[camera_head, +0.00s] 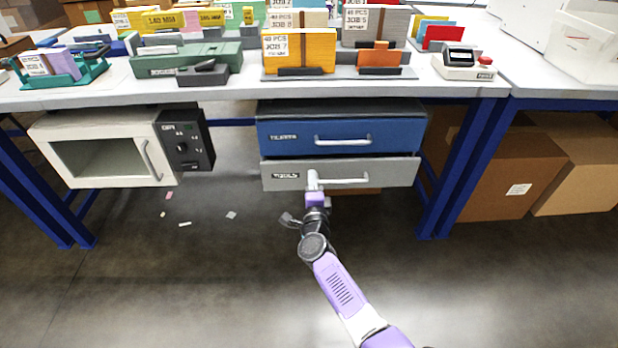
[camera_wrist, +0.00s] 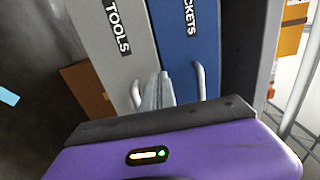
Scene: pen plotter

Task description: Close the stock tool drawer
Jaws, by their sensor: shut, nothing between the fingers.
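The stock tool drawer (camera_head: 395,172) has a grey front labelled TOOLS and a pale bar handle (camera_head: 345,181). It sits under the bench, directly below a blue drawer. Its face looks nearly level with the blue one; any small gap behind it cannot be judged. My gripper (camera_head: 313,178) is shut and empty, in front of the grey face near the handle's left end. In the wrist view the closed fingers (camera_wrist: 158,88) point at the drawer fronts, between the grey drawer's handle (camera_wrist: 135,95) and the blue drawer's handle (camera_wrist: 200,80). Contact with the grey face (camera_wrist: 112,55) cannot be told.
The blue drawer (camera_head: 390,137) is directly above. A white oven-like unit (camera_head: 100,118) hangs left under the bench (camera_head: 225,95). A blue leg (camera_head: 462,170) and cardboard boxes (camera_head: 500,180) stand right. Scraps lie on the floor; the floor in front is otherwise open.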

